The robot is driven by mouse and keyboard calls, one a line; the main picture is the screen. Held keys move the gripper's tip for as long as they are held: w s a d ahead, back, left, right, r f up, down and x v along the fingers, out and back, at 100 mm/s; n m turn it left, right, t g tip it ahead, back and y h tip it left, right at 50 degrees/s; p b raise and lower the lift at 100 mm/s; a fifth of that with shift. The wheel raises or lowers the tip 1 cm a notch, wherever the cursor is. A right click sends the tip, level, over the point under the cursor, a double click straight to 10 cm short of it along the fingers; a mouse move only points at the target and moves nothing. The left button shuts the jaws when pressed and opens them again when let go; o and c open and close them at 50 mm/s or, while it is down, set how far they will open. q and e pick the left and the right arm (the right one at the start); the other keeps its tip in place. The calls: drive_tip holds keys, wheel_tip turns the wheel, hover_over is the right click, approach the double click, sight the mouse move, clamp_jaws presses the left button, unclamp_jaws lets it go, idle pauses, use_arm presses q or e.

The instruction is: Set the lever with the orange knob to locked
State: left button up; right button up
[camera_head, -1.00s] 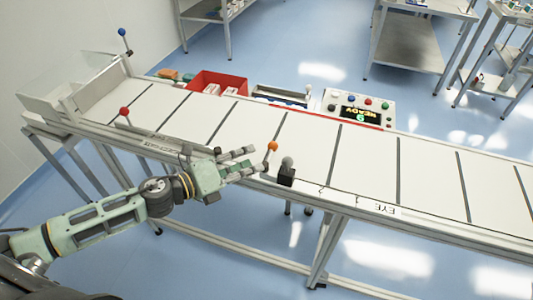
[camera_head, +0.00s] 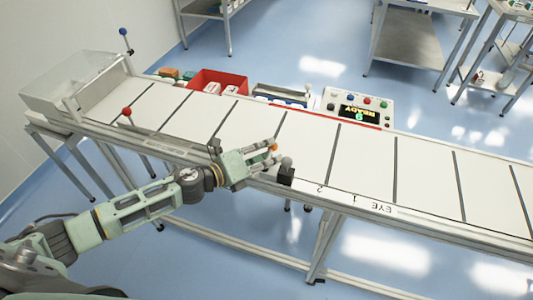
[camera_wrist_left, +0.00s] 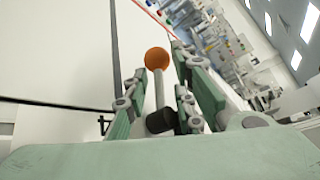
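The lever's orange knob (camera_head: 274,147) shows at the front edge of the conveyor in the head view, partly covered by my left gripper (camera_head: 269,152). In the left wrist view the orange knob (camera_wrist_left: 157,58) tops a pale rod (camera_wrist_left: 160,92) that runs down to a black cylindrical part (camera_wrist_left: 160,121). My left gripper (camera_wrist_left: 160,78) is open, with fingers on both sides of the rod and gaps still visible. Contact cannot be told. The lever's base is hidden in the head view. My right gripper is in neither view.
A grey knob on a black block (camera_head: 286,171) stands close right of the fingers. A control panel (camera_head: 384,110) reading READY and a red bin (camera_head: 220,77) are behind the belt.

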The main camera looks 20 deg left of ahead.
use_arm(q)
clamp_jaws()
